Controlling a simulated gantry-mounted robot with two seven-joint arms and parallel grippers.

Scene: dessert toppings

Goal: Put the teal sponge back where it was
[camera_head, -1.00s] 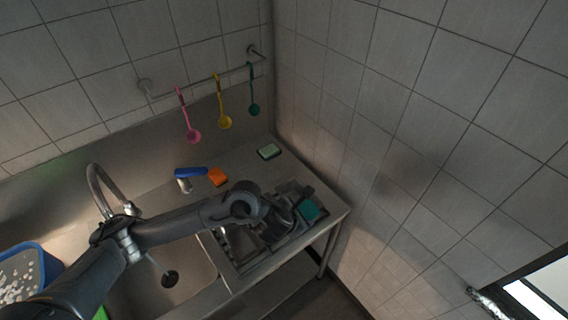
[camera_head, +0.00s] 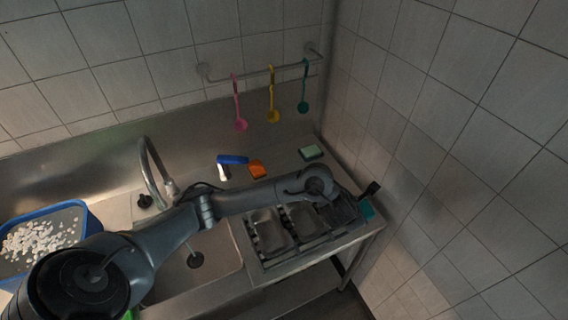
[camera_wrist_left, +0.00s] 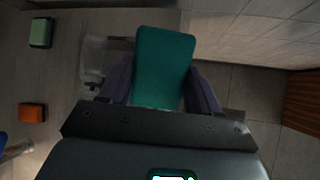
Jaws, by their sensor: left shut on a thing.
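The teal sponge (camera_wrist_left: 164,66) is between the two fingers of my left gripper (camera_wrist_left: 160,82) in the left wrist view. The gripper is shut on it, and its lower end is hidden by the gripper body. In the head view the sponge (camera_head: 367,209) shows only partly, at the right end of the counter near the tiled wall. My left gripper (camera_head: 366,198) is there too, partly hidden by the arm. I cannot tell whether the sponge touches the counter. My right gripper is not in view.
Metal containers (camera_head: 270,232) sit in a rack left of the gripper. A pale green sponge (camera_head: 311,152), an orange sponge (camera_head: 257,169) and a blue-topped item (camera_head: 232,160) lie behind. Several ladles hang from a rail (camera_head: 290,68). The sink (camera_head: 218,262) and blue tray (camera_head: 88,222) are left.

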